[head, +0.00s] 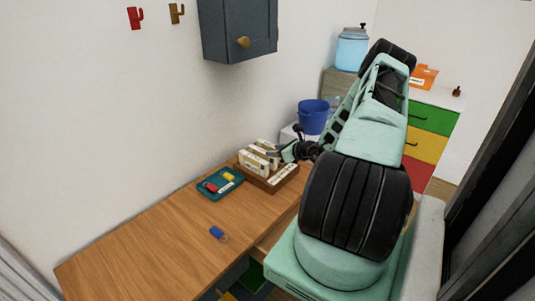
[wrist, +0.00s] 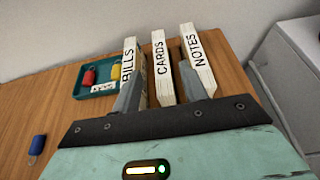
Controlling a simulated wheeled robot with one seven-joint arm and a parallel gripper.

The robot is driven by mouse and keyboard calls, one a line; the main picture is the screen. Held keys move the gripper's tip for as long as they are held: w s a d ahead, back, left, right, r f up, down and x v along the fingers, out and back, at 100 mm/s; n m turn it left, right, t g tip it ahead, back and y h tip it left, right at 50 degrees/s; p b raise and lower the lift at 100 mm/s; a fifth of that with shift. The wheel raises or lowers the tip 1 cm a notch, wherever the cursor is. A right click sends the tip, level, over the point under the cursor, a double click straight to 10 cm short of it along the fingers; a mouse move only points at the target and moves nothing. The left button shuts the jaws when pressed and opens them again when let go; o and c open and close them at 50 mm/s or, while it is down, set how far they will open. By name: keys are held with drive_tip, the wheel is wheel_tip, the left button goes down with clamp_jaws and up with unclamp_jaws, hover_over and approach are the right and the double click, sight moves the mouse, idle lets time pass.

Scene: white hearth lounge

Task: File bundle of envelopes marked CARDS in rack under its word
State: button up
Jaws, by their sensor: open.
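Three cream upright pieces with printed words stand side by side in the wrist view: BILLS (wrist: 130,58), CARDS (wrist: 161,68) and NOTES (wrist: 197,58). In the head view they form a pale cluster (head: 262,155) at the wooden rack (head: 268,186) on the desk; the words are too small to read there. My gripper (wrist: 162,62) is open, with one finger on each side of the CARDS piece. The right finger lies between CARDS and NOTES. I cannot tell whether the fingers touch CARDS.
A teal tray (head: 207,194) with red, yellow and white small items lies left of the rack. A blue fob (head: 217,233) lies on the wooden desk (head: 150,250). A blue bucket (head: 313,117) stands behind. A dark wall cabinet (head: 240,28) hangs above. The desk's front left is clear.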

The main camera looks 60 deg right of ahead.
drive_tip(key=b+v, duration=0.1)
drive_tip(key=v, duration=0.4)
drive_tip(key=w+a+r+n+g+y, duration=0.1)
drive_tip(key=w+a+r+n+y, duration=0.35)
drive_tip(key=a, duration=0.45)
drive_tip(key=w+a+r+n+g+y, duration=0.1)
drive_tip(key=w+a+r+n+y, duration=0.2)
drive_tip(key=w+a+n, duration=0.5)
drive_tip(key=s+a+r+n+g+y, duration=0.1)
drive_tip(key=a+r+n+g+y, duration=0.2)
drive_tip(key=a, duration=0.8)
drive_tip(key=s+a+r+n+g, duration=0.2)
drive_tip(key=a+n+g, duration=0.2)
drive_tip(key=a, duration=0.7)
drive_tip(key=s+a+r+n+g+h, duration=0.25)
drive_tip(key=s+a+n, duration=0.35)
drive_tip(key=a, duration=0.3)
drive_tip(key=s+a+r+n+g+h, duration=0.1)
drive_tip(key=s+a+r+n+g, duration=0.1)
drive_tip(key=s+a+n+g, duration=0.35)
drive_tip(key=s+a+r+n+t+h, duration=0.1)
drive_tip(key=s+a+n+h, duration=0.1)
drive_tip(key=s+n, duration=0.5)
drive_tip(key=s+a+r+n+t+h, duration=0.2)
drive_tip(key=s+a+n+h, duration=0.1)
drive_tip(key=s+a+n, duration=0.2)
drive_tip(key=shift+s+r+n+t, duration=0.3)
drive_tip(key=shift+s+n, duration=0.65)
drive_tip(key=shift+n, duration=0.05)
